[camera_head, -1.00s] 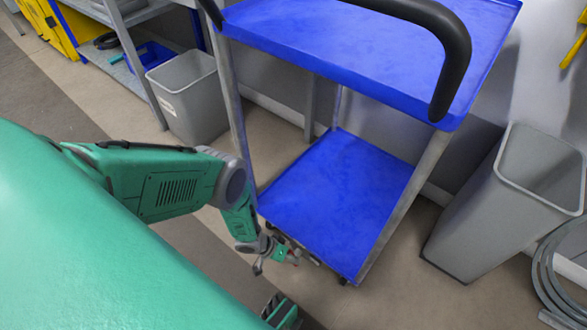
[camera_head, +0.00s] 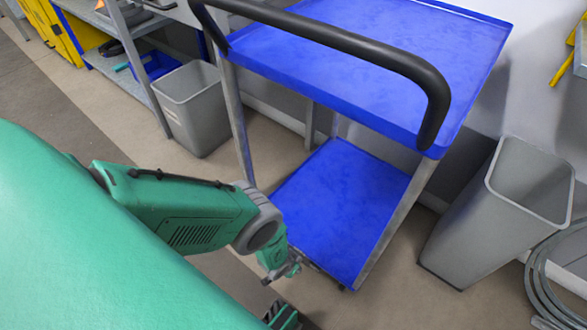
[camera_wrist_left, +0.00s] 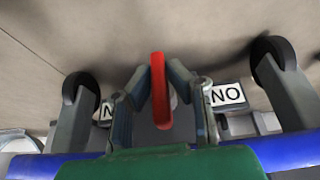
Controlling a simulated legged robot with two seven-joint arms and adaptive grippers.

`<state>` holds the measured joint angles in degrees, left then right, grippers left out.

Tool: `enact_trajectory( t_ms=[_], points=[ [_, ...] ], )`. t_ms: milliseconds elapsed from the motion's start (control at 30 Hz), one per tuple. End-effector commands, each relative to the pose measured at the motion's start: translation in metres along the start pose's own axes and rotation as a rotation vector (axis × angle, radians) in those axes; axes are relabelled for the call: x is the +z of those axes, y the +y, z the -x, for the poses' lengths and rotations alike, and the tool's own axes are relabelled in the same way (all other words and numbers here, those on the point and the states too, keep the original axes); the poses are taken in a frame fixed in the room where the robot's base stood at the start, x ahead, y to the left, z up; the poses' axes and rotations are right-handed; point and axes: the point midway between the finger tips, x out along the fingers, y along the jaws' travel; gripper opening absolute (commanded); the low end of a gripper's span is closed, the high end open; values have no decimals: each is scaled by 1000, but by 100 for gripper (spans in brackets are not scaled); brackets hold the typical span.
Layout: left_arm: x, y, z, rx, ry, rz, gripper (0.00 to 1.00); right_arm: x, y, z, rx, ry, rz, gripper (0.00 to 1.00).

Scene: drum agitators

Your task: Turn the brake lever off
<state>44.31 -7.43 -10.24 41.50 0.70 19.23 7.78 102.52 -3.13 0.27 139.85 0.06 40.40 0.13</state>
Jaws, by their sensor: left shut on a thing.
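A blue cart with a blue lower shelf (camera_head: 345,205) stands in front of me. My left arm reaches down to the near edge of that shelf, where my left gripper (camera_head: 288,270) is small and partly hidden by its own wrist. In the left wrist view, the red brake lever (camera_wrist_left: 159,92) stands between the two fingers of my left gripper (camera_wrist_left: 158,88), which are closed on it. White labels reading "NO" (camera_wrist_left: 228,95) show on both sides, the left one partly covered. The lever is not visible in the head view.
Black caster wheels (camera_wrist_left: 275,62) flank the lever in the wrist view. The cart's black push handle (camera_head: 350,40) and blue top shelf (camera_head: 400,50) are above. Grey bins stand left (camera_head: 195,110) and right (camera_head: 500,210) of the cart. A coiled grey hose (camera_head: 545,285) lies at far right.

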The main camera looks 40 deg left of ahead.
Motion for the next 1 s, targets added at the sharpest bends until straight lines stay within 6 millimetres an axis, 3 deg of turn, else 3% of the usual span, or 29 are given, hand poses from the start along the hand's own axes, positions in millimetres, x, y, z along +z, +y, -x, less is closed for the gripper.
enact_trajectory(
  t_ms=[667, 700, 733, 1000],
  points=[
    [-1, 0, 0, -33, 3, -13, 0, 0, 0, 1, 0, 0, 0, 40],
    [-1, 0, 0, -33, 3, -13, 20, 0, 0, 1, 0, 0, 0, 40],
    [-1, 0, 0, -33, 3, -13, 31, 0, 0, 1, 0, 0, 0, 40],
    [-1, 0, 0, -33, 2, -12, 33, 0, 0, 1, 0, 0, 0, 40]
  ],
)
